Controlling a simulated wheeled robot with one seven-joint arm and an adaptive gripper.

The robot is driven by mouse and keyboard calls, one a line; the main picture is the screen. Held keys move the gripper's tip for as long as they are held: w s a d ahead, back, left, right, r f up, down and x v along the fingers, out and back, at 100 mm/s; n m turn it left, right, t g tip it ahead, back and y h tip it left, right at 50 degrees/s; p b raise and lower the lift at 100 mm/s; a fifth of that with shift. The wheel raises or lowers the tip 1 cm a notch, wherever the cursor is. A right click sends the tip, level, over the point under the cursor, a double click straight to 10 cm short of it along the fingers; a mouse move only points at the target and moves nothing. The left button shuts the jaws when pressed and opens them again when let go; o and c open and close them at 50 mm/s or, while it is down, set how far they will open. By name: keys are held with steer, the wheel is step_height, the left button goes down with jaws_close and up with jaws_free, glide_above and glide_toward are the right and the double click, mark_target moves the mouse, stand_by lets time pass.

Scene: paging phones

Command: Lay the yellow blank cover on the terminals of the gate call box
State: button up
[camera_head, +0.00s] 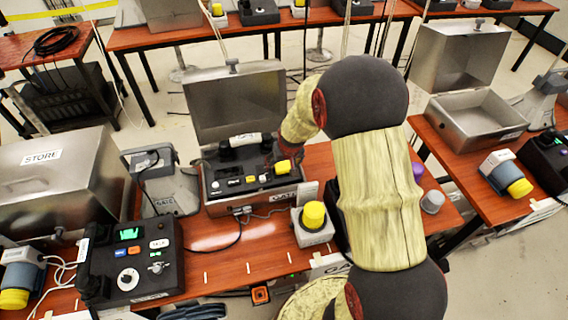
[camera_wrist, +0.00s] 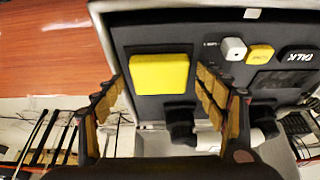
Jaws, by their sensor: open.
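The gate call box (camera_head: 213,192) stands open on the table, its metal lid (camera_head: 236,105) raised at the back. The yellow blank cover (camera_head: 283,167) lies at the right end of its black panel. The wrist view shows the cover (camera_wrist: 160,73) flat on the panel (camera_wrist: 215,95), looking level. Whatever is under it, terminals included, is hidden. My gripper (camera_wrist: 160,82) is open, with a finger on each side of the cover and a visible gap to the left finger. Contact with the right finger cannot be told.
Beside the cover are white (camera_wrist: 233,48) and yellow (camera_wrist: 260,54) buttons and a TALK key (camera_wrist: 298,55). A handset (camera_head: 245,140) lies behind the panel. A yellow-topped unit (camera_head: 313,215) stands in front, right of the box. A desk phone (camera_head: 130,258) and STORE box (camera_head: 45,185) are left.

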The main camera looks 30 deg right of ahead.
steer(key=shift+r, duration=0.55)
steer(key=s+a+r+n+p, duration=0.1)
steer(key=s+a+r, duration=0.3)
steer(key=r, duration=0.4)
steer(key=s+a+r+t+p, duration=0.1)
steer(key=s+a+r+p, duration=0.15)
steer(key=s+r, duration=0.45)
steer(key=s+a+r+n, duration=0.15)
steer(key=a+r, duration=0.25)
steer(key=r, duration=0.6)
steer(key=s+a+r, duration=0.3)
steer(key=s, duration=0.4)
steer(key=s+a+r+y, duration=0.1)
steer(key=s+a+r, duration=0.2)
steer(key=s, duration=0.5)
steer(key=shift+s+r+n, duration=0.15)
steer(key=shift+r+n, duration=0.05)
steer(key=shift+n, duration=0.15)
